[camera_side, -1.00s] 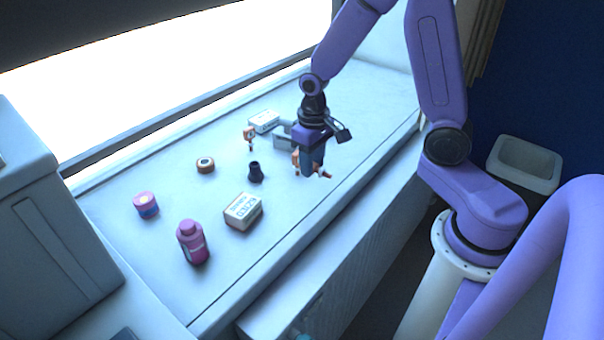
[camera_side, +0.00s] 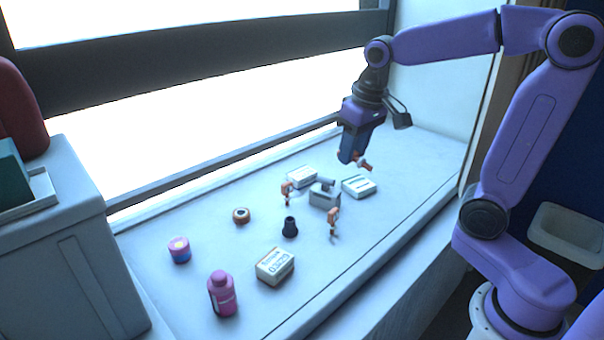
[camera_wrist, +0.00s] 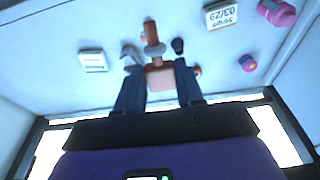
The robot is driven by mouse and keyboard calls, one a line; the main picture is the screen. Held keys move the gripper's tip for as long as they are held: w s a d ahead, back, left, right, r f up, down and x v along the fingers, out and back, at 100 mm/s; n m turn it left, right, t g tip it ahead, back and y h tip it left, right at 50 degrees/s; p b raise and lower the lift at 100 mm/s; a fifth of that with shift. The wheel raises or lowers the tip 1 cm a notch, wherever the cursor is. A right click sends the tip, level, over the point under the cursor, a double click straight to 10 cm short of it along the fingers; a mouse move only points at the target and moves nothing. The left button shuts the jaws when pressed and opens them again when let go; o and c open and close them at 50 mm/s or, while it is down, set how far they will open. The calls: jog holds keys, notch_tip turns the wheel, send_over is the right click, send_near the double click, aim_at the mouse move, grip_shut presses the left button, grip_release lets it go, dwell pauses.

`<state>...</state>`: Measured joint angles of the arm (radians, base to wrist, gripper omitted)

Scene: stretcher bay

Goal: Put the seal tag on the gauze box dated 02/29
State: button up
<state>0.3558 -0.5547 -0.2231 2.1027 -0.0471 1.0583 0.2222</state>
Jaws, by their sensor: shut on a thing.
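My gripper (camera_side: 353,160) is shut on an orange seal tag (camera_side: 364,163), held above the back right of the bench. The tag also shows between the fingers in the wrist view (camera_wrist: 160,84). A cream box (camera_side: 275,267) lies in front. Its upside-down label in the wrist view (camera_wrist: 222,14) seems to read 03/29.
The grey block (camera_side: 322,196) sits between the tags. A black cone (camera_side: 290,228), an orange-and-dark roll (camera_side: 241,215), a pink-and-blue jar (camera_side: 179,250) and a pink bottle (camera_side: 222,295) stand further left. The bench's right end is clear.

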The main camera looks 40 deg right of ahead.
jog(key=w+d+f+t, duration=0.2)
jog(key=w+d+t, duration=0.3)
jog(key=w, duration=0.3)
jog(key=w+d+f+t, duration=0.2)
jog(key=w+d+t, duration=0.35)
jog(key=w, duration=0.35)
jog(key=s+d+r+t, duration=0.2)
jog(key=d+r+t, duration=0.2)
jog(key=d+t, duration=0.1)
jog(key=shift+t, duration=0.35)
jog(key=shift+w+d+f, duration=0.55)
jog(key=shift+w+f, duration=1.75)
jog(key=shift+f, duration=0.65)
jog(key=shift+w+d+f, duration=0.55)
jog(key=shift+w+f, duration=1.8)
jog(key=shift+f, duration=0.65)
jog(key=shift+w+d+f, duration=0.55)
jog(key=shift+w+f, duration=1.75)
jog(key=shift+f, duration=0.65)
